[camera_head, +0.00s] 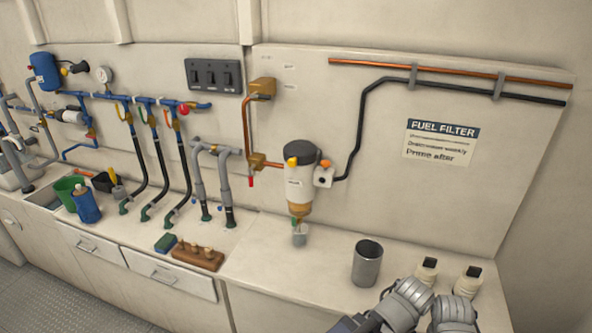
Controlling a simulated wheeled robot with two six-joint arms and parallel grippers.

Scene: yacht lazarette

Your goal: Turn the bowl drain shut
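The fuel filter (299,186) hangs on the back panel, with a white body, dark top and yellow knob. Its amber bowl (299,209) is at the bottom. The small drain (298,219) sits under the bowl, and its handle is too small to read as open or shut. A small clear cup (300,236) is directly below the drain. Grey jointed parts of mine show at the lower right, well away from the filter and cut off by the bottom edge. Nothing of mine touches the drain.
A metal cup (367,263) stands on the counter right of the filter. A wooden rack (198,256) and green-blue sponge (165,243) lie left. The counter before the filter (285,268) is clear.

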